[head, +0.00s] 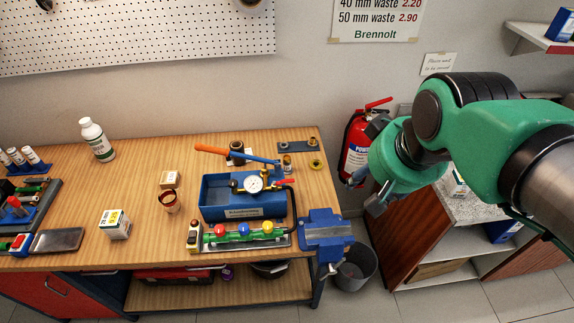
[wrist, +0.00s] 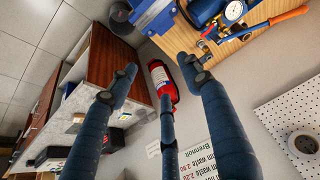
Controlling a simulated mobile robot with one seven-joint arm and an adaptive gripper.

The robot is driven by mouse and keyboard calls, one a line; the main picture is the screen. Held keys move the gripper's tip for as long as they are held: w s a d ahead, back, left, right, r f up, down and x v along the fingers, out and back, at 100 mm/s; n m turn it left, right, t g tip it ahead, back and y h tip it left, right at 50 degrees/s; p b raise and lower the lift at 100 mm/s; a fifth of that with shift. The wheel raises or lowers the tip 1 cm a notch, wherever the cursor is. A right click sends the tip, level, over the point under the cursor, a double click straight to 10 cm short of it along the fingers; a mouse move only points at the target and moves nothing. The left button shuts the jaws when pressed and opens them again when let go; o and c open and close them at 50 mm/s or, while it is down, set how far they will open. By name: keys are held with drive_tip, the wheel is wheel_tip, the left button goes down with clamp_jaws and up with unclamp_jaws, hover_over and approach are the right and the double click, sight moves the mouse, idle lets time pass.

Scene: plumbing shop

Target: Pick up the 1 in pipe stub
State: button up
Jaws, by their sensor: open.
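I cannot tell for sure which piece is the 1 in pipe stub. A dark, short, hollow pipe piece (head: 236,147) stands at the back of the bench behind the blue tester tray. A copper-coloured hollow cylinder (head: 169,203) stands mid-bench beside a small box. Several short cylinders (head: 17,156) stand in a blue rack at the far left. My gripper (head: 370,187) is off the bench's right end, in front of the fire extinguisher. In the wrist view my gripper (wrist: 158,78) has its fingers spread, with nothing between them.
The blue tray (head: 245,212) with gauge and orange lever fills the bench's right half. A blue vise (head: 327,229) sits at the right corner. The fire extinguisher (head: 354,147), a bin (head: 356,267) and a cabinet (head: 405,235) stand right of the bench. The middle-left bench top is partly clear.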

drive_tip(key=w+a+r+n+g+p, duration=0.1)
drive_tip(key=w+a+g+p, duration=0.1)
drive_tip(key=w, duration=1.3)
drive_tip(key=n+g+p, duration=0.3)
drive_tip(key=p, duration=0.1)
hover_over(287, 157)
wheel_tip(287, 157, down, 24)
drive_tip(key=shift+a+f, duration=0.1)
drive_tip(key=shift+f, duration=0.1)
drive_tip(key=shift+f, duration=0.1)
drive_tip(key=shift+f+b, duration=0.35)
drive_tip(key=shift+f, duration=3.8)
drive_tip(key=shift+f, duration=0.1)
